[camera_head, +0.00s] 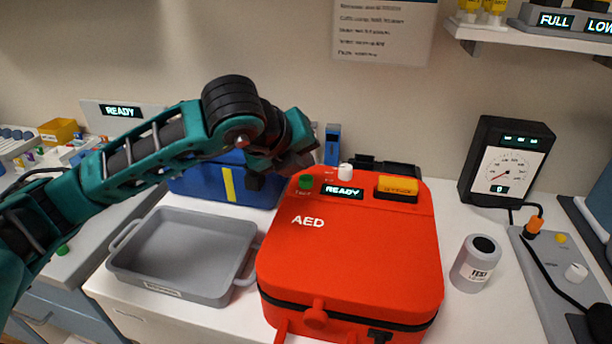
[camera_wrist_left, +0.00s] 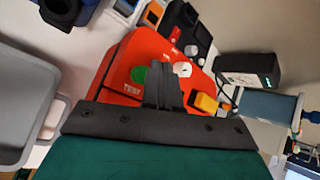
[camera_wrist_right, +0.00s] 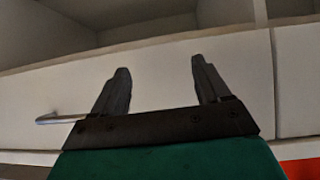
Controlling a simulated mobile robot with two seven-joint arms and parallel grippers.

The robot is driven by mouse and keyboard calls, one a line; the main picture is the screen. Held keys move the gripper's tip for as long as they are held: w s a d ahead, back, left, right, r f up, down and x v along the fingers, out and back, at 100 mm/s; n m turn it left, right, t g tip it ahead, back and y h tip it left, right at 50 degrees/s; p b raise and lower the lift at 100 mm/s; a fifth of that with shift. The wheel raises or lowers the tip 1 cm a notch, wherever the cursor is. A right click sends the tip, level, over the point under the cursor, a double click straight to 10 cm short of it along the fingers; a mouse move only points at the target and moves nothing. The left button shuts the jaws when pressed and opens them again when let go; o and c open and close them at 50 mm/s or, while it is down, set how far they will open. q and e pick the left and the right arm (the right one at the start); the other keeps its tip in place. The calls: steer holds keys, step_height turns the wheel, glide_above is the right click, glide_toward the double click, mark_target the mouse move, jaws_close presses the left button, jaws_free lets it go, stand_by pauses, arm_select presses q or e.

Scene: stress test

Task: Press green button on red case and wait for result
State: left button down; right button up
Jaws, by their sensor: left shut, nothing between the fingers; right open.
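The red case (camera_head: 350,255), marked AED, lies on the white counter. A green button (camera_head: 306,182) sits at its back left, beside a small display (camera_head: 342,190) reading READY. A white knob (camera_head: 345,170) and a yellow-orange block (camera_head: 397,188) are also on its top. My left gripper (camera_head: 285,180) is shut and empty, above the back left of the case, close to the green button. In the left wrist view its fingers (camera_wrist_left: 162,85) are together, and the green button (camera_wrist_left: 139,74) shows just left of them. My right gripper (camera_wrist_right: 158,80) is open and empty, facing a pale cabinet front.
A grey tray (camera_head: 185,255) stands left of the case, with a blue box (camera_head: 215,185) behind it. A grey jar (camera_head: 475,264) and a black gauge (camera_head: 507,163) stand to the right. A pale cabinet (camera_wrist_right: 60,100) with a bar handle is before my right gripper.

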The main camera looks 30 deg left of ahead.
mark_target(302, 181)
arm_select(q)
steer(key=shift+f+b, duration=0.45)
steer(key=shift+b, duration=0.35)
steer(key=shift+f+b, duration=0.5)
steer(key=shift+b, duration=0.15)
stand_by(0.6)
steer(key=shift+r, duration=0.1)
steer(key=shift+r+p, duration=0.4)
steer(key=shift+r, duration=0.4)
steer(key=shift+r+p, duration=1.5)
steer(key=shift+r, duration=1.1)
steer(key=shift+f, duration=0.15)
